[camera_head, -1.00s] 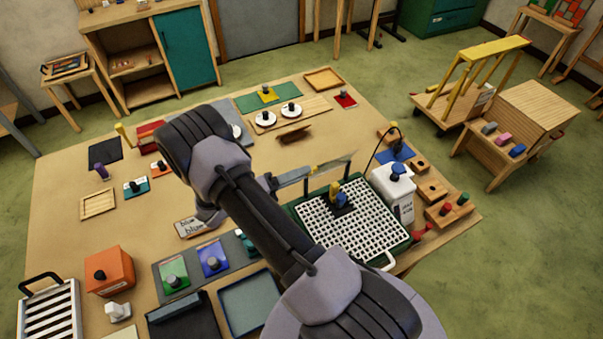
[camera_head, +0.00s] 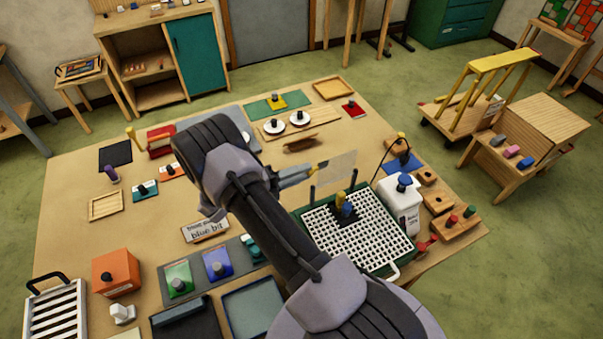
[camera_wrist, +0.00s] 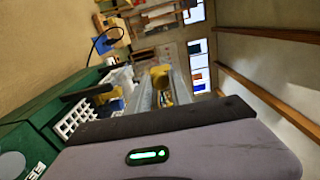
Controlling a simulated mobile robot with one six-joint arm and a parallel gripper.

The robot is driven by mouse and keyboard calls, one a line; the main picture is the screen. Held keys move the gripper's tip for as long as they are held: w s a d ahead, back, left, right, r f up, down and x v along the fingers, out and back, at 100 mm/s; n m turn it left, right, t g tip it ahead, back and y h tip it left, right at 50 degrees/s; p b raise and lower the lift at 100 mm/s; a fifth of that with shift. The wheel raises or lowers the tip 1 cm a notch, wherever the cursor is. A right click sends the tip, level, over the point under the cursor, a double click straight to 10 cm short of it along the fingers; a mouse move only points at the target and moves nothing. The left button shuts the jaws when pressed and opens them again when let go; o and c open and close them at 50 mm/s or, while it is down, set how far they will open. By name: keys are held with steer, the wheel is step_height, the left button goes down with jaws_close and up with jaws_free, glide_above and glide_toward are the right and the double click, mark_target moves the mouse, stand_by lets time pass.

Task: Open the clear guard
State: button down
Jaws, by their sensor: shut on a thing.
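The clear guard (camera_head: 338,172) is a see-through panel with a yellow handle. It stands raised at the back edge of a green-framed machine with a white grid top (camera_head: 320,232). My gripper (camera_head: 317,168) reaches in from the left and is shut on the yellow handle (camera_head: 323,164). In the wrist view, the yellow handle (camera_wrist: 160,76) shows beyond the dark finger, which hides part of the grip. The pale see-through panel (camera_wrist: 145,97) is beside it. A yellow and a blue knob (camera_head: 347,208) stand on a black piece on the grid.
A white container with a blue lid (camera_head: 402,205) stands close to the right of the grid. A lamp-like black cable arches over a blue pad (camera_head: 402,163). Wooden blocks with knobs (camera_head: 450,222) line the table's right edge. Open tabletop lies behind the guard.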

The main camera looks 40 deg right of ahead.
steer(key=c, duration=1.2)
jaws_free()
steer(key=shift+a, duration=0.1)
steer(key=b+v, duration=0.2)
steer(key=v, duration=1.5)
steer(key=shift+a, duration=0.15)
